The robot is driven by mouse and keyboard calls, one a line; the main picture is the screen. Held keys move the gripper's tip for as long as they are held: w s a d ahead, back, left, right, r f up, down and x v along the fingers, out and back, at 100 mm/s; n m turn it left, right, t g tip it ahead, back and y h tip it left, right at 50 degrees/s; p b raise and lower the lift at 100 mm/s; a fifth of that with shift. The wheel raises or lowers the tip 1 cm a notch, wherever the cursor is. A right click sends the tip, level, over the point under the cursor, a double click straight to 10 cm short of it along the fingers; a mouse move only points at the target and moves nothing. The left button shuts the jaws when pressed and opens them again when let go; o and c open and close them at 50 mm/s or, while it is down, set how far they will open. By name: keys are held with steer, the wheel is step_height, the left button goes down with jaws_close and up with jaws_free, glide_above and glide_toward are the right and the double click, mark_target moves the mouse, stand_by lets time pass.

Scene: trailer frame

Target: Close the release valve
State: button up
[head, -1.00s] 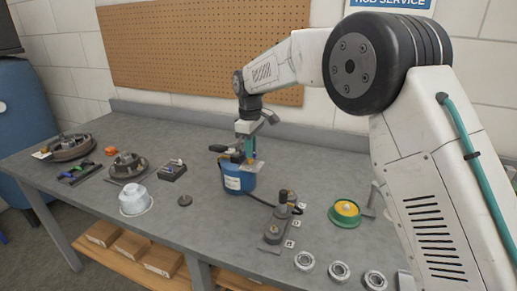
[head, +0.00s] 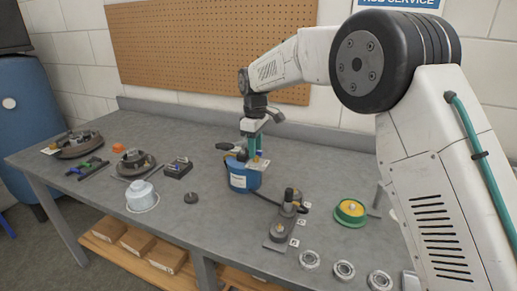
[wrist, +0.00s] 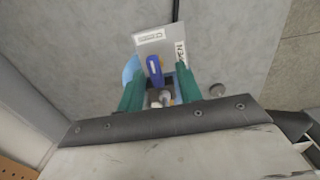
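A blue canister (head: 240,181) with a pale label stands on the bench, with a fitting and a small label plate (head: 258,164) on top. In the wrist view the plate (wrist: 163,39) carries printed labels, one with letters like "EN". A blue valve lever (wrist: 155,69) points toward the plate, with a metal fitting (wrist: 161,97) below it. My gripper (wrist: 158,84) is open. Its green fingers stand on either side of the lever and fitting, with gaps visible. In the head view my gripper (head: 252,146) is over the canister top. Whether a finger touches the valve is unclear.
A black hose runs right from the canister to a grey pump-like unit (head: 281,228). A green and yellow round part (head: 350,211) and several bearing rings (head: 344,270) lie to the right. A white cup-shaped part (head: 141,195) and hub parts (head: 132,163) are left. A pegboard (head: 215,50) is behind.

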step_height(320, 180, up, 8)
steer(key=shift+f, duration=0.25)
steer(key=shift+f+m, duration=0.15)
steer(key=shift+m, duration=0.25)
steer(key=shift+m+g, duration=0.5)
steer(key=shift+m, duration=0.4)
steer(key=s+f, duration=0.1)
steer(key=s+d+f, duration=0.1)
steer(key=s+f, duration=0.1)
steer(key=shift+s+d+f, duration=0.15)
steer(key=shift+d, duration=0.2)
steer(key=s+d+r+m, duration=0.3)
steer(key=s+d+m, duration=0.1)
steer(key=s+d, duration=0.6)
steer(key=s+d+r+m, duration=0.25)
steer(key=s+d, duration=0.55)
steer(key=s, duration=0.4)
steer(key=s+d+m, duration=0.1)
steer(key=s+d, duration=0.2)
steer(key=s, duration=0.3)
steer(key=s+d+m+t, duration=0.1)
steer(key=s+d+m, duration=0.1)
steer(key=s+d, duration=0.2)
steer(key=s+d+f+m+t, duration=0.1)
steer(key=s+d+m, duration=0.1)
steer(key=s, duration=0.8)
steer(key=shift+d, duration=0.8)
